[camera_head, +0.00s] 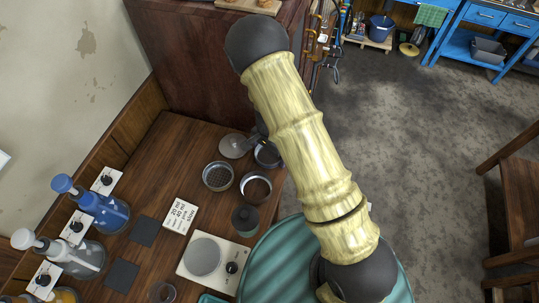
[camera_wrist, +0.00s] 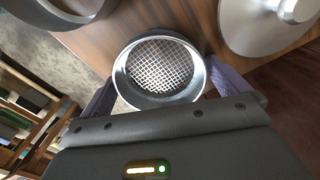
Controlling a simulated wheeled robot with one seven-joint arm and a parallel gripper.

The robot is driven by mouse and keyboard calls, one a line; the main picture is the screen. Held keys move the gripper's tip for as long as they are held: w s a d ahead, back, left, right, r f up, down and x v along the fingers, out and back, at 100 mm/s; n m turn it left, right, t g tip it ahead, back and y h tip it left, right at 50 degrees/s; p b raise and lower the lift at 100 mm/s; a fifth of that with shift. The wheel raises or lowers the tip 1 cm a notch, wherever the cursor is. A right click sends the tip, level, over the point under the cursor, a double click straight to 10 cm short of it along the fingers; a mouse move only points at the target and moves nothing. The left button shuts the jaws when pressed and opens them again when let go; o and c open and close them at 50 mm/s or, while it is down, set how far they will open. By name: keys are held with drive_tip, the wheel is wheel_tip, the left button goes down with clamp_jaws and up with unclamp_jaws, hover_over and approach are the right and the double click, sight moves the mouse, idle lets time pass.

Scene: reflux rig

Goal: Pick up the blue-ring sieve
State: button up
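A round metal sieve (camera_wrist: 160,99) with a wire mesh floor lies between my fingers in the wrist view; its rim looks grey, and I see no clear blue ring. In the head view this seems to be the round piece (camera_head: 267,156) beside my forearm, partly covered by it. My gripper (camera_wrist: 160,85) has its fingers spread, one on each side of the rim, very close to it; I cannot tell whether they touch. In the head view my arm hides most of the gripper.
Another mesh sieve (camera_head: 218,176), a ring-shaped pan (camera_head: 256,187) and a flat metal lid (camera_head: 233,146) stand close by on the wooden table (camera_head: 165,160). A dark jar (camera_head: 245,219), a hot plate (camera_head: 205,256) and blue and white bottles are further left and nearer.

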sight(269, 156)
drive_tip(key=c, duration=0.7)
wheel_tip(269, 156, up, 10)
drive_tip(key=shift+b, duration=0.4)
drive_tip(key=shift+s, duration=0.15)
drive_tip(key=shift+r, duration=0.1)
wheel_tip(269, 156, up, 4)
drive_tip(key=p, duration=0.4)
idle(0.3)
